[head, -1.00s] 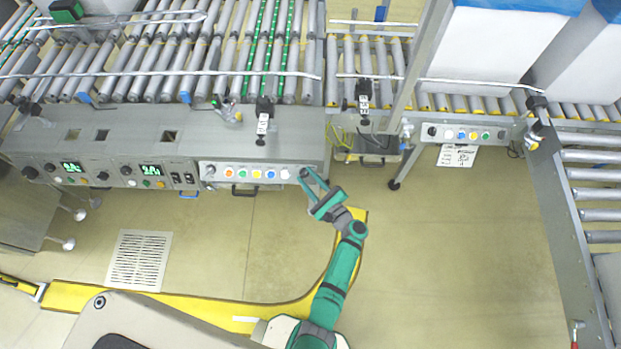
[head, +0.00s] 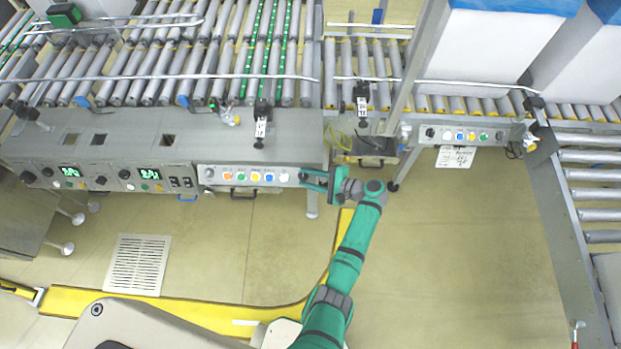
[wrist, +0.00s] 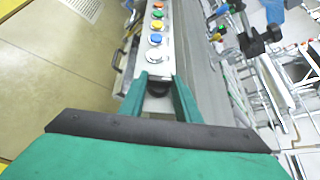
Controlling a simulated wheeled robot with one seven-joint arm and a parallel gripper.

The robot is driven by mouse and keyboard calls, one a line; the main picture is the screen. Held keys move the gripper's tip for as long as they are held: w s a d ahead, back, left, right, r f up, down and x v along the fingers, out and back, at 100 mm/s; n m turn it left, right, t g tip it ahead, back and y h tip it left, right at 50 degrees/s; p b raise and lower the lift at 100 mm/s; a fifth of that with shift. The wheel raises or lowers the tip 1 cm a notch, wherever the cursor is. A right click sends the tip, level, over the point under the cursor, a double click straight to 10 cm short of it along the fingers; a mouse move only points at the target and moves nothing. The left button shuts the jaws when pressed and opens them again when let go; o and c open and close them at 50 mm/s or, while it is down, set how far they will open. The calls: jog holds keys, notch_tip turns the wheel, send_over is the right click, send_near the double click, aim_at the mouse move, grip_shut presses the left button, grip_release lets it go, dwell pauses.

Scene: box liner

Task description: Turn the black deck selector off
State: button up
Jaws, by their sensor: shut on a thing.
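The black deck selector (wrist: 157,90) is a dark knob at the right end of the light button panel (head: 215,182). In the wrist view it sits between my two green fingers, partly hidden by them. My gripper (head: 306,179) is at the panel's front face in the head view, reaching in from the right. It is shut on the selector. The selector's pointer angle cannot be made out.
Beside the selector are a white button (head: 284,177), a blue one (head: 269,177), and yellow, green and orange ones further left. Another knob (head: 209,173) is at the panel's left end. Roller conveyors lie behind. The floor in front is clear.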

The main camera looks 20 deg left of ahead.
jog(key=shift+w+r, duration=0.4)
jog(key=shift+s+a+n, duration=0.1)
jog(key=shift+a+n, duration=0.05)
jog(key=shift+n, duration=0.15)
jog(key=o, duration=1)
jog(key=shift+o, duration=0.2)
jog(key=shift+d, duration=0.3)
jog(key=v, duration=1)
jog(key=shift+s, duration=0.25)
